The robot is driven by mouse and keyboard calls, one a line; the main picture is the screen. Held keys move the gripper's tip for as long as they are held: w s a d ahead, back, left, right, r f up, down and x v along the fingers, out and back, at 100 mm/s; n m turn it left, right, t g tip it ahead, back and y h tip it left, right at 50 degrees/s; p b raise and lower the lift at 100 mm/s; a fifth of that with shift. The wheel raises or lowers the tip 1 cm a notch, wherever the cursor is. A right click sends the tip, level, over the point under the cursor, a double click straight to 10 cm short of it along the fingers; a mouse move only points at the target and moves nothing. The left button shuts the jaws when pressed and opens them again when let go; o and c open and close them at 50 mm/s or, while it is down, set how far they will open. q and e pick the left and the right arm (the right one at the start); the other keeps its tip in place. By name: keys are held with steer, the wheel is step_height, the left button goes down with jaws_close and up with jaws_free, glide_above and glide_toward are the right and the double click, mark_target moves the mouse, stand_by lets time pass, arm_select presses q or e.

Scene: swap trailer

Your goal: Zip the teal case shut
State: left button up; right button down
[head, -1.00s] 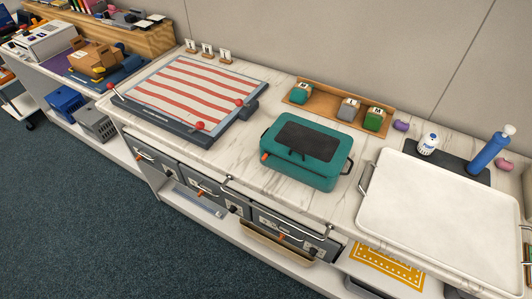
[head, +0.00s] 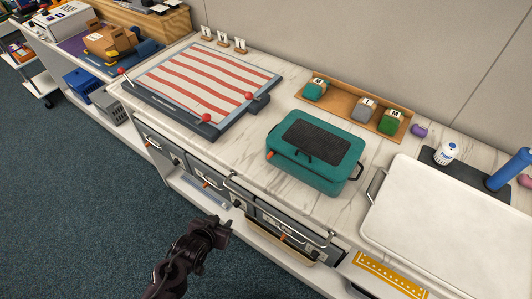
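The teal case (head: 316,153) lies flat on the marble counter, with a dark panel on its lid. An orange tab (head: 270,155) shows at its left front corner, and a dark handle shows at its right end. Whether the zip is open along the far side is hidden. My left gripper (head: 222,232) is low in front of the counter, below and left of the case and apart from it. Its fingers are too small and dark to tell open from shut. My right gripper is not in view.
A white tray (head: 455,220) stands close to the right of the case. A striped board (head: 205,82) with red knobs lies to the left. A wooden holder (head: 340,93) with small blocks is behind. Drawers with handles line the counter front.

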mark_target(267, 157)
arm_select(q)
steer(key=w+d+r+t+h, duration=0.1)
steer(key=d+r, duration=0.1)
steer(key=r, duration=0.2)
steer(key=w+d+r+m+t+h, duration=0.1)
steer(key=w+d+r+t, duration=0.1)
steer(key=r, duration=0.2)
steer(key=w+d+r+t+h, duration=0.1)
steer(key=w+d+r, duration=0.1)
steer(key=r, duration=0.2)
steer(key=shift+w+d+r+m+h, duration=0.15)
steer(key=shift+w+r+m+h, duration=0.15)
steer(key=shift+h, duration=0.1)
steer(key=w+d+r+h, duration=0.1)
steer(key=w+d, duration=0.1)
steer(key=w+d+r+m+t+h+p, duration=0.1)
steer(key=d, duration=0.1)
steer(key=w+d+r+t+h, duration=0.1)
steer(key=w+d, duration=0.1)
steer(key=shift+w+d+r+h, duration=0.3)
steer(key=shift+d+r, duration=0.05)
steer(key=shift+r, duration=0.05)
steer(key=shift+w+d+f, duration=0.1)
steer(key=shift+w+d, duration=0.25)
steer(key=shift+w, duration=0.15)
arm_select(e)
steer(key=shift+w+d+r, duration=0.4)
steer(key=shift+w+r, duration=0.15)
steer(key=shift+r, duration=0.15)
